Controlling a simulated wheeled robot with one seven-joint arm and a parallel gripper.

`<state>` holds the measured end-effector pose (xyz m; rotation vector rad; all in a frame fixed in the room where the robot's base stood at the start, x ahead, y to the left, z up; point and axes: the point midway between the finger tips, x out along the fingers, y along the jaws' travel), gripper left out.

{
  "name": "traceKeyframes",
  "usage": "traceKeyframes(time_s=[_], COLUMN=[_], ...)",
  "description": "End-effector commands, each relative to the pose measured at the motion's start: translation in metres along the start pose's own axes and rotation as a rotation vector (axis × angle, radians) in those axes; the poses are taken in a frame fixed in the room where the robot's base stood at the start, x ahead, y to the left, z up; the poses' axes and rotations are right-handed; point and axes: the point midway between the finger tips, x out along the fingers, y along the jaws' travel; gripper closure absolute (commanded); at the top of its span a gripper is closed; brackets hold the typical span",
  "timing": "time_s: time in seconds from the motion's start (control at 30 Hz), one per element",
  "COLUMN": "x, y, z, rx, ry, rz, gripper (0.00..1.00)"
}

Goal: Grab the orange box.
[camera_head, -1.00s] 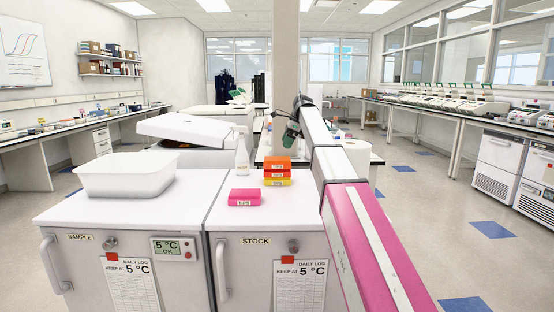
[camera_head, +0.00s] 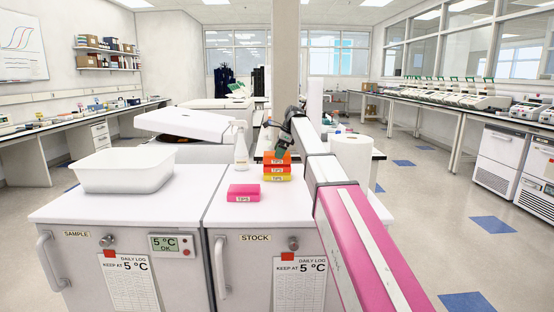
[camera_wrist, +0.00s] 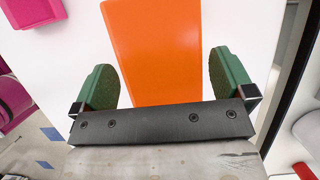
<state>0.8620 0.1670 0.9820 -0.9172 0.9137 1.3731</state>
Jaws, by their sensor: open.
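The orange box (camera_head: 284,160) is at the top of a small stack of tip boxes on the white STOCK unit. Its top is partly hidden by my gripper (camera_head: 283,147) in the head view. In the wrist view the flat orange top (camera_wrist: 155,45) lies between the two green fingers of my gripper (camera_wrist: 163,82). The fingers are apart, one on each side of the box, with white surface showing between each finger and the box. I cannot tell how far down the fingers reach along its sides.
Under the orange box are another orange box (camera_head: 277,170) and a yellow one (camera_head: 277,178). A pink box (camera_head: 244,193) lies in front to the left. A spray bottle (camera_head: 241,150) stands behind left, a white tub (camera_head: 122,170) farther left. A white roll (camera_head: 351,158) stands to the right.

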Motion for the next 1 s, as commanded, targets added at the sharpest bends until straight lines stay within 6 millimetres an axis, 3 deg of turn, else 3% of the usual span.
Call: traceKeyframes(time_s=[0.2,0.4,0.53,1.0], x=[0.025,0.026,0.025,0.017], y=[0.0,0.0,0.0,-0.001], z=[0.0,0.0,0.0,0.004], rx=[0.001,0.0,0.0,0.0], ry=[0.0,0.0,0.0,0.0], rz=[0.0,0.0,0.0,-0.001], gripper=[0.0,0.0,0.37,0.36])
